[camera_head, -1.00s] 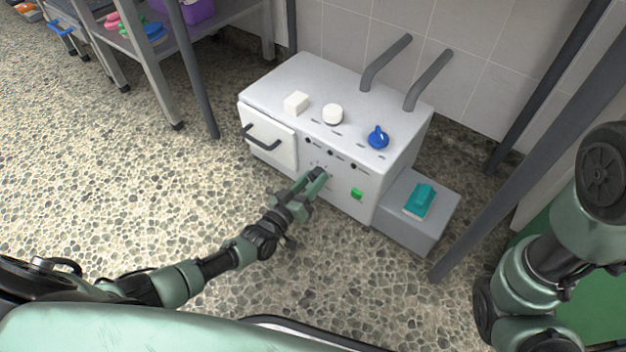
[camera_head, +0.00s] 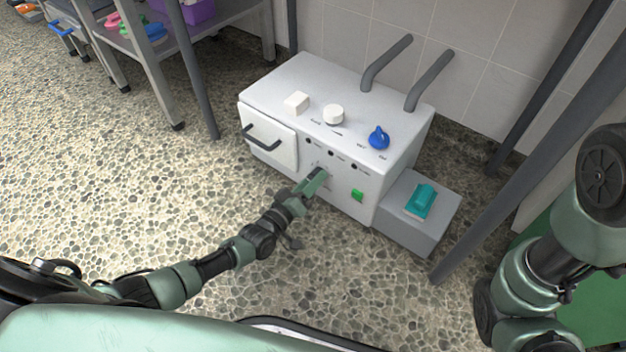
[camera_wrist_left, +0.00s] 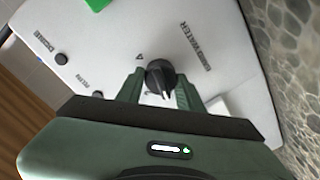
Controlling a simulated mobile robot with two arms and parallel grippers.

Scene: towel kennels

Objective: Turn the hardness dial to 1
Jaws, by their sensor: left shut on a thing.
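The white machine (camera_head: 290,88) stands against the tiled wall. Its front panel carries the black hardness dial (camera_wrist_left: 161,76), which shows in the left wrist view between my fingers, with a small triangle mark and printed lettering on the panel around it. My left gripper (camera_head: 318,178) is at the machine's front panel and is shut on the dial, a finger on each side; it also shows in the left wrist view (camera_wrist_left: 160,92). In the head view the gripper hides the dial. The dial's number setting is too small to read. My right gripper is out of view.
A green button (camera_head: 357,195) sits right of the gripper on the panel. A blue valve knob (camera_head: 378,138), a round white knob (camera_head: 333,114) and a white block (camera_head: 296,103) are on top. A grey box (camera_head: 418,236) bears a teal object (camera_head: 420,200). The pebbled floor in front is clear.

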